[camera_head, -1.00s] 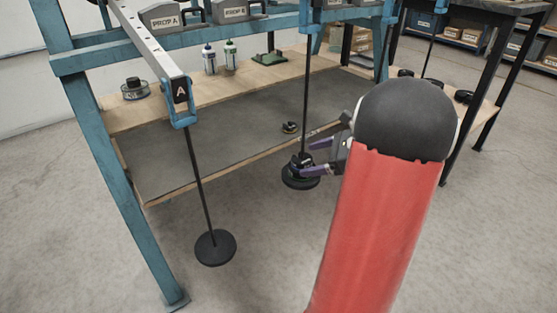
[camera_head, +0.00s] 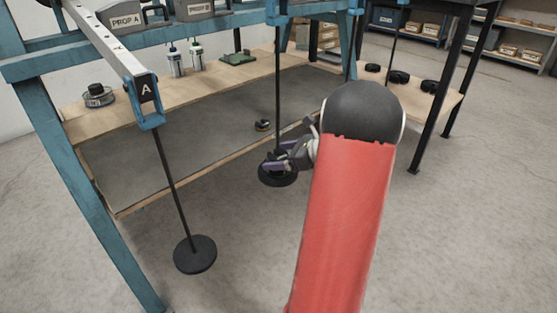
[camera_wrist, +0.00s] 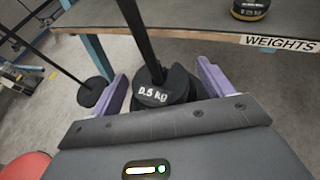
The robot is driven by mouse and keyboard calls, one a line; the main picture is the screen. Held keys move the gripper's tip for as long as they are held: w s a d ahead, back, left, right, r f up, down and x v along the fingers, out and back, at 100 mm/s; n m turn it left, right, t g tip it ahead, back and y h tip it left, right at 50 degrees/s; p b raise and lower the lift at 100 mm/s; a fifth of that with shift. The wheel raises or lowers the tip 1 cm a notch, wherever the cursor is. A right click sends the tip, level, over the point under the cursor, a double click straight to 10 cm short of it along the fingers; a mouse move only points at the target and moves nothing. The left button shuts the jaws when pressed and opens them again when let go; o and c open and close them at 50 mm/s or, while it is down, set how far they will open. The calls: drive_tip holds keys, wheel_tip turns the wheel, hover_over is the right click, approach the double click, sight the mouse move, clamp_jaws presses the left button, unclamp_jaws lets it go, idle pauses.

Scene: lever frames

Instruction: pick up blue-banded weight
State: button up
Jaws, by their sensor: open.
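A black weight marked 0.5 kg (camera_wrist: 153,94) sits around a dark rod above a wider dark plate, between my gripper's purple fingers in the wrist view. My gripper (camera_wrist: 160,82) is open, with one finger on each side of the weight; contact cannot be told. In the head view my gripper (camera_head: 270,163) is at the low end of the middle hanging rod (camera_head: 278,95), just above its round plate (camera_head: 278,178). No blue band can be made out on any weight. A yellow-banded weight (camera_wrist: 250,10) lies on the bench marked WEIGHTS.
Lever A's hanger ends in an empty-looking round plate (camera_head: 195,254) at the left. The bench edge (camera_wrist: 200,36) runs close beyond my gripper. Black weights (camera_head: 399,77) lie on the right-hand bench. A blue frame post (camera_head: 85,180) stands at left.

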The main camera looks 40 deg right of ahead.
drive_tip(key=c, duration=1.2)
drive_tip(key=shift+r, duration=0.2)
drive_tip(key=shift+r, duration=0.2)
wheel_tip(320, 180, up, 3)
drive_tip(key=shift+r+p, duration=0.15)
drive_tip(key=shift+p, duration=0.4)
drive_tip(key=s+d+p, duration=0.1)
drive_tip(key=s, duration=1.7)
drive_tip(key=shift+d, duration=0.15)
